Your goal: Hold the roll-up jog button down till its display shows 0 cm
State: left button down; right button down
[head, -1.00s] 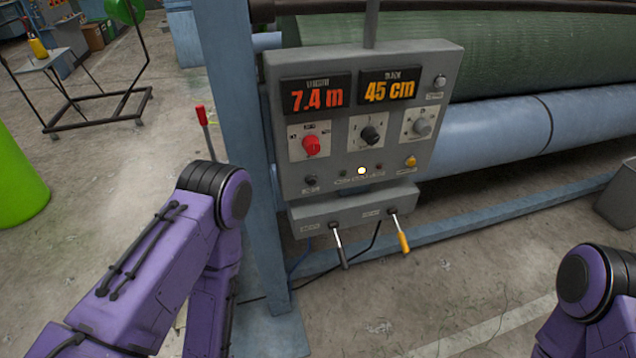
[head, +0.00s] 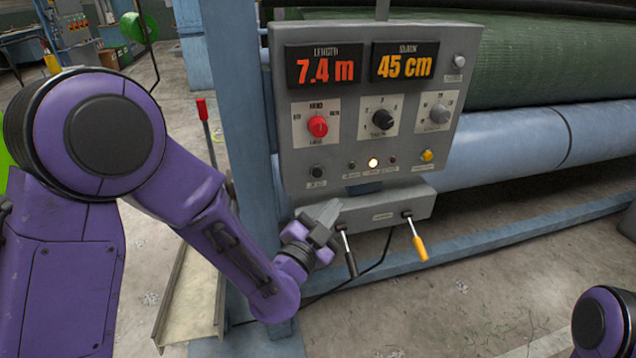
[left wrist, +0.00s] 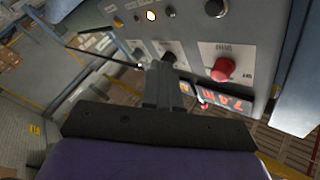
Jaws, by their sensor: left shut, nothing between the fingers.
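The grey control panel (head: 296,113) carries two lit displays: the left display (head: 326,68) reads 7.4 m in red, the right display (head: 404,62) reads 45 cm in orange. A small black push button (head: 317,171) sits at the panel's lower left; its label is too small to read surely. It also shows at the top of the left wrist view (left wrist: 215,8). My left gripper (head: 328,210) is shut and empty, in front of the panel's lower edge, below the black button and apart from it. It also shows in the left wrist view (left wrist: 160,80). My right gripper is out of view.
A red knob (head: 317,126), a black knob (head: 382,119), a lit white lamp (head: 373,162) and a yellow button (head: 427,155) share the panel. Black (head: 348,255) and yellow (head: 418,246) levers hang below. A blue post (head: 245,110) stands left; a green turf roll (head: 540,65) lies behind.

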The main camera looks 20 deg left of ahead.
aim_at(318, 173)
pick_arm(q)
jog(key=shift+w+a+f+p, duration=0.1)
jog(key=shift+w+a+p, duration=0.15)
jog(key=shift+w+a, duration=0.8)
jog(key=shift+w+a+r+p, duration=0.1)
jog(key=shift+w+a+p, duration=0.15)
jog(key=shift+w+a, duration=0.8)
jog(key=shift+w+a+f+p, duration=0.1)
jog(key=shift+w+a+p, duration=0.25)
jog(key=shift+w, duration=1.25)
jog(key=shift+w+a, duration=0.1)
jog(key=shift+a, duration=0.05)
jog(key=shift+w+a, duration=0.15)
jog(key=shift+w, duration=0.1)
jog(key=shift+w+a+b, duration=0.3)
jog(key=shift+w, duration=0.1)
dwell(3.5)
